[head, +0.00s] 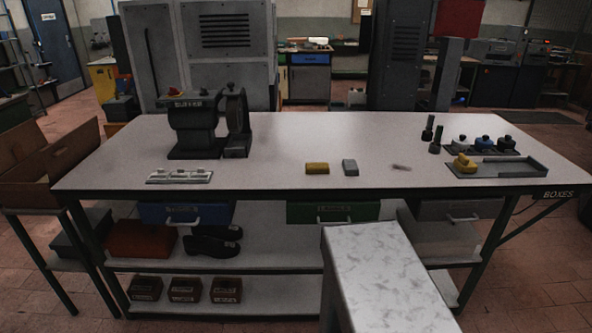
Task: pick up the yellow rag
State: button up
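A small yellow block-like piece (317,168), which looks like the folded yellow rag, lies flat on the light top of the workbench (285,135), near the middle of its front edge. A similar grey piece (350,167) lies just to its right, with a small gap between them. Another yellow item (464,162), lumpy with a raised top, sits at the left end of the dark tray (510,167) on the right. My gripper is not in view.
A dark machine (200,128) stands at the bench's back left, with a pale rack (180,176) in front. Small pots (483,143) and dark bottles (434,138) stand at right. A pale mottled block (385,275) rises before the bench. The bench middle is mostly clear.

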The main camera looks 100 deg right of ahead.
aim_at(310, 168)
jog(key=i, duration=0.8)
jog(key=u, duration=0.45)
jog(key=k, duration=0.15)
jog(key=z, duration=2.95)
jog(key=i, duration=0.55)
